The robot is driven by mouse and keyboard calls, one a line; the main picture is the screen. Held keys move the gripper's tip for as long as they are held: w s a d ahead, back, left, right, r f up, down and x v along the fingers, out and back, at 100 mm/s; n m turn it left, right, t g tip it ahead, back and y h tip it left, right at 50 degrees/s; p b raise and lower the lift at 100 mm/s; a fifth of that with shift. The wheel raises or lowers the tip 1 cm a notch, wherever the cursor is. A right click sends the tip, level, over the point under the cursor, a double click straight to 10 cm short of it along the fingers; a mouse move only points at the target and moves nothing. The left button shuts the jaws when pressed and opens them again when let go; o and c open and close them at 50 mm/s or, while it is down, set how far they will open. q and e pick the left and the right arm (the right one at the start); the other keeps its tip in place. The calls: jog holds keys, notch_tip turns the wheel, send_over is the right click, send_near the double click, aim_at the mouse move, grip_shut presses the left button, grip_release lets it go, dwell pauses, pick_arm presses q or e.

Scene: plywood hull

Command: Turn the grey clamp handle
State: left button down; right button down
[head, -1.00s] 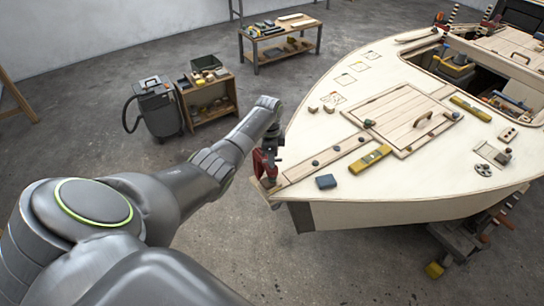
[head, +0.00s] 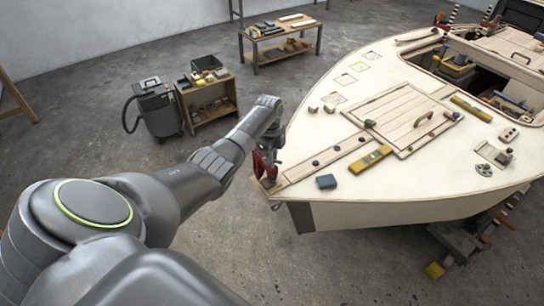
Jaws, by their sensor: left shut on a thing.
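My left gripper (head: 267,157) is at the pointed bow tip of the plywood hull (head: 400,208). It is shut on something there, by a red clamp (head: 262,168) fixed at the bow. The grey clamp handle is too small and too covered by the gripper to make out clearly. My left arm reaches in from the lower left to the bow. My right gripper is not in view.
A vacuum (head: 156,108), a low shelf cart (head: 209,96) and a workbench (head: 281,38) stand behind.

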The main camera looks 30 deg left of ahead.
pick_arm(q)
jog(key=shift+w+a+r, duration=0.1)
jog(key=shift+w+r, duration=0.2)
jog(key=shift+r, duration=0.05)
jog(key=c, duration=1.6)
grip_release()
jog(key=shift+o, duration=1.1)
jog(key=shift+s, duration=0.15)
jog(key=shift+o, duration=0.2)
jog(key=shift+s+f, duration=0.1)
notch_tip(320, 180, up, 18)
jog(key=shift+a+f, duration=0.25)
jog(key=shift+a, duration=0.2)
